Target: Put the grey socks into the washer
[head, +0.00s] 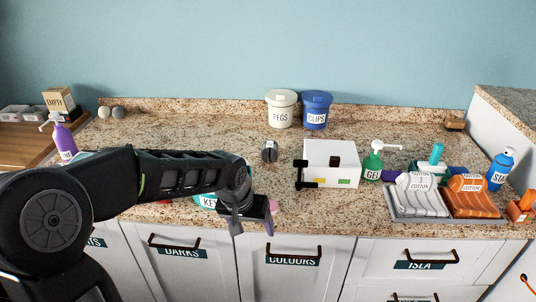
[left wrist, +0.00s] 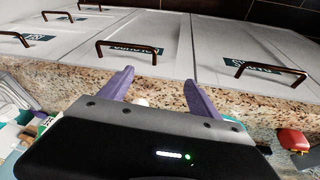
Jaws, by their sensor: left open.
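A small dark grey rounded bundle (head: 270,151), which looks like the grey socks, sits on the counter near the middle of the head view. No thing is clearly marked as the washer; a white box (head: 331,160) with a black handle at its left front stands just right of the bundle and may be it. My left gripper (head: 252,220) is open and empty at the counter's front edge, nearer than the bundle and apart from it. In the left wrist view its purple fingers (left wrist: 158,82) point toward the drawer fronts. My right gripper does not show.
Right of the box are a green GEL bottle (head: 373,162), a grey tray (head: 420,217) with folded cloths and a blue bottle (head: 499,169). PEGS (head: 281,112) and CLIPS (head: 316,114) tubs stand at the back. A KEY-labelled teal item (head: 206,202) is partly behind my arm.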

